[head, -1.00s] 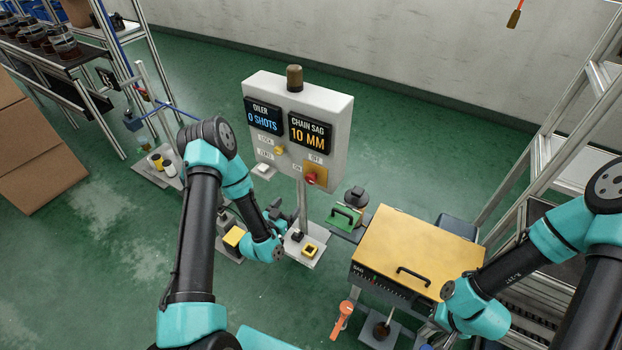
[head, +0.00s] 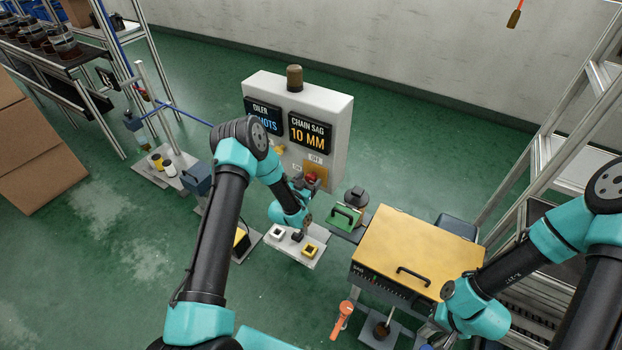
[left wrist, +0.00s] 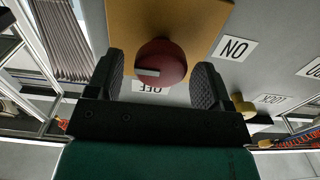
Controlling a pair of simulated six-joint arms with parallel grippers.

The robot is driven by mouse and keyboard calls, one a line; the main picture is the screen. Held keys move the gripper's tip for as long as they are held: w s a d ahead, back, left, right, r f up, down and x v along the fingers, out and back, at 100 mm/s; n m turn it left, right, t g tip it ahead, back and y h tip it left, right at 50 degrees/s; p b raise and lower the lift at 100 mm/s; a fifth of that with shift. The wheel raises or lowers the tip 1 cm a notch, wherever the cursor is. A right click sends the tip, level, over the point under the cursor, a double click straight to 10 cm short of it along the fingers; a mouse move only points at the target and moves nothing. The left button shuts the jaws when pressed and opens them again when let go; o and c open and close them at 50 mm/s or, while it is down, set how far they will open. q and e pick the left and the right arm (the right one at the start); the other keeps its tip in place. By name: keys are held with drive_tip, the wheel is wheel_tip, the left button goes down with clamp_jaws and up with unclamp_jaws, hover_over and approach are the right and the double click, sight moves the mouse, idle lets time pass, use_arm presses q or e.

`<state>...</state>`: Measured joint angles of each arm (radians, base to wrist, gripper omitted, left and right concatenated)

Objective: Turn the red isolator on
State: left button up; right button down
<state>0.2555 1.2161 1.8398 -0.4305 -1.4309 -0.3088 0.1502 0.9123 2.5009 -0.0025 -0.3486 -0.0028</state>
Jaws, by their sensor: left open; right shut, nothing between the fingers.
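The red isolator (head: 312,177) is a round red knob on a yellow plate (left wrist: 120,25) on the front of the grey panel (head: 340,135). In the left wrist view the red knob (left wrist: 165,58) carries a white mark toward its lower left. The ON label (left wrist: 236,47) is to its right, and the OFF label (left wrist: 150,86) is below it, partly covered. My left gripper (left wrist: 162,80) is open, with one finger on each side of the knob; I cannot tell whether they touch it. In the head view the left gripper (head: 303,184) is at the knob.
A yellow knob (left wrist: 243,106) with its own label is beside the isolator on the panel.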

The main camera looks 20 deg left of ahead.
use_arm(q)
drive_tip(key=shift+w+d, duration=0.2)
drive_tip(key=shift+w, duration=0.6)
drive_tip(key=shift+c, duration=0.3)
drive_tip(key=c, duration=0.8)
drive_tip(key=shift+c, duration=0.2)
